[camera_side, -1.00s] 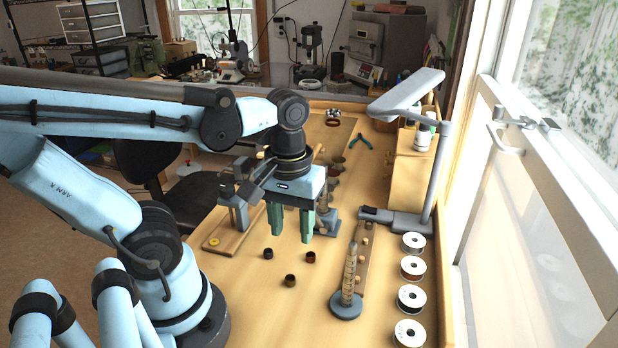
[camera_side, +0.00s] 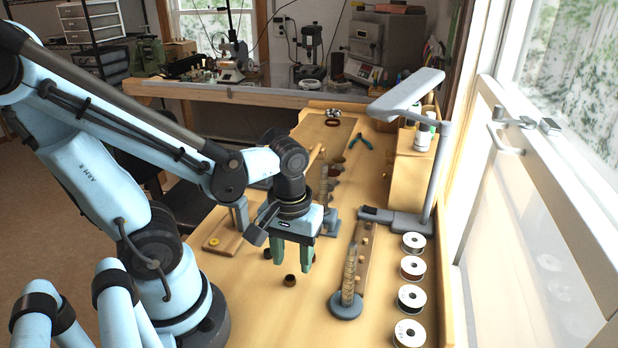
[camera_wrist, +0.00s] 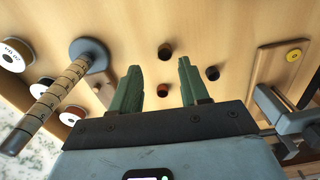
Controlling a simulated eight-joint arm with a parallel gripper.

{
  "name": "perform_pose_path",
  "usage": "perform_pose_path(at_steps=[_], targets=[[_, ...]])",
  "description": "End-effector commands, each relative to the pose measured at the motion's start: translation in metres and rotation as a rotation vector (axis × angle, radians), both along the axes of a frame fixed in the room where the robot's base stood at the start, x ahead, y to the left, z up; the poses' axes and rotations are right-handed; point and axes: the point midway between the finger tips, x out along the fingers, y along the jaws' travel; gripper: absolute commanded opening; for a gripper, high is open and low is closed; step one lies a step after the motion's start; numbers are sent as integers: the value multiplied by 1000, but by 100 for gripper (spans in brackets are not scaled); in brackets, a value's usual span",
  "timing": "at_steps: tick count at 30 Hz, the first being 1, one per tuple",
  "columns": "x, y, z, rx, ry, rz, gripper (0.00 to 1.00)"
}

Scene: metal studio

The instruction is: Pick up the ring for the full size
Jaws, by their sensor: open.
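Three small dark rings stand on the wooden bench. One ring (camera_side: 290,280) is in front of my gripper (camera_side: 293,266), and it also shows in the wrist view (camera_wrist: 165,52) beyond the fingertips. A second ring (camera_side: 268,253) is partly behind the left finger in the side view; the wrist view shows it (camera_wrist: 212,73) right of the fingers. My gripper (camera_wrist: 160,66) is open, points down and holds nothing. I cannot read any ring sizes.
A marked ring mandrel (camera_side: 349,275) stands upright on a round base to the right. Wire spools (camera_side: 411,297) line the right edge. A wooden board with a yellow disc (camera_side: 214,241) lies left. A lamp (camera_side: 432,165) stands behind. The front bench area is clear.

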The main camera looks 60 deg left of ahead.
Motion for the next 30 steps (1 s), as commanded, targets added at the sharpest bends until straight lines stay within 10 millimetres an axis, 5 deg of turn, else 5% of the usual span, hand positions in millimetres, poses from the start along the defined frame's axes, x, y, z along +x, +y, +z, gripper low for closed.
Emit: perform_pose_path(at_steps=[18,30], targets=[[0,3,-42,1,-3,1,45],[-1,2,-48,1,-3,1,45]])
